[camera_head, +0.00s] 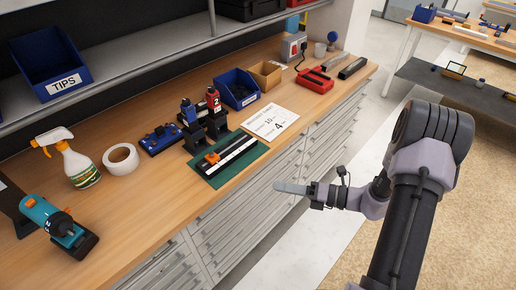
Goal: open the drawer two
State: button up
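Grey metal drawers (240,232) with long handles fill the front of the workbench below its wooden top, in several stacked rows and side-by-side columns. All drawers that I can see look shut. I cannot read a number on any of them, so I cannot tell which is drawer two. My gripper (277,186) is in front of the drawer fronts, near the middle of the bench, and points left toward them. Its fingers are seen edge-on, so their opening is hidden. Nothing shows between them. I cannot tell whether it touches a drawer.
The wooden bench top (135,232) carries a teal drill (52,222), a spray bottle (76,165), a tape roll (121,159), a green mat (215,179), a blue bin (238,92) and a red tool (314,82). Floor (300,245) right of the drawers is clear. Another table (465,32) stands far right.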

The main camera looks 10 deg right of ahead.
jog(key=d+f+m+t+h, duration=0.4)
jog(key=d+f+m+t, duration=0.3)
jog(key=f+m, duration=0.4)
jog(key=b, duration=0.4)
send_near(261, 174)
jog(key=x, duration=0.8)
jog(key=shift+w, duration=0.4)
jog(key=shift+a+f, duration=0.1)
grip_shut()
